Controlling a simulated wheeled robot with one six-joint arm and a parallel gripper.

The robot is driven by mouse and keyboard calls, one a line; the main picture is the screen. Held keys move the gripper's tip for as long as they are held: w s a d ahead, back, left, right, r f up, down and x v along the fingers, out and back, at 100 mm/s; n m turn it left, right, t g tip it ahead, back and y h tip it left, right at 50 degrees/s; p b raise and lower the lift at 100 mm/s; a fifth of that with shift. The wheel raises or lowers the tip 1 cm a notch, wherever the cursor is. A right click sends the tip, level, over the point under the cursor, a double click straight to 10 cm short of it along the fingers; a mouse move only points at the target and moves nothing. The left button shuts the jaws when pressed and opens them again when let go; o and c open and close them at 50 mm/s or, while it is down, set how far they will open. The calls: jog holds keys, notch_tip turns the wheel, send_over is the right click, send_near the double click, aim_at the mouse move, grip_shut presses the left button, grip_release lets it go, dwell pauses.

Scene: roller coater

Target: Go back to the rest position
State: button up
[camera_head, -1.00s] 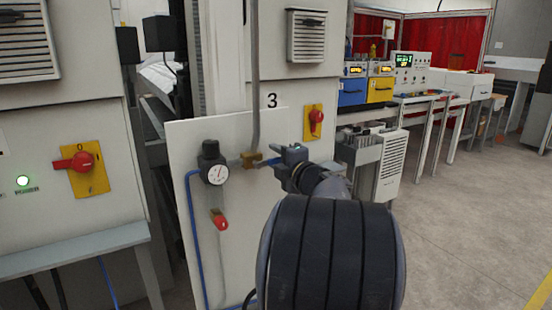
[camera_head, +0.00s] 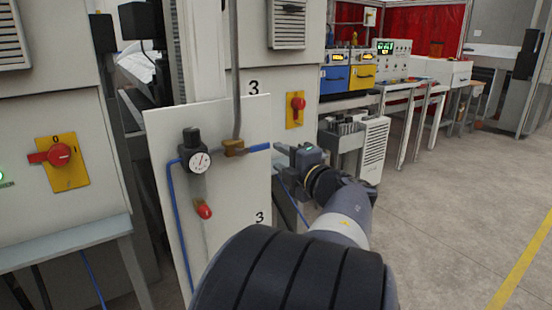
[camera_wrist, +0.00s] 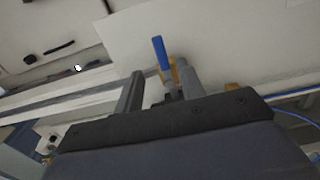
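A brass valve (camera_head: 234,148) sits on the white panel (camera_head: 235,185), below a grey vertical pipe. Its blue handle (camera_head: 258,147) points to the right, roughly level. My gripper (camera_head: 284,156) is just right of the handle's end, with a small apparent gap. In the wrist view, my gripper's two fingers (camera_wrist: 160,70) are spread apart. The blue handle (camera_wrist: 161,54) shows beyond and between them, and nothing is gripped.
A gauge (camera_head: 199,160) and a red-handled valve (camera_head: 203,209) are on the panel left of my arm. A red rotary switch (camera_head: 297,104) is on the cabinet behind. A bench (camera_head: 65,240) stands at left. The floor (camera_head: 450,200) at right is open.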

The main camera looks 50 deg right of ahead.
aim_at(263, 148)
jog(key=shift+w, duration=0.15)
jog(key=x, duration=1)
jog(key=shift+w+d, duration=0.15)
jog(key=shift+w, duration=0.1)
jog(key=shift+f+p, duration=0.1)
jog(key=shift+p, duration=0.25)
jog(key=shift+s, duration=0.15)
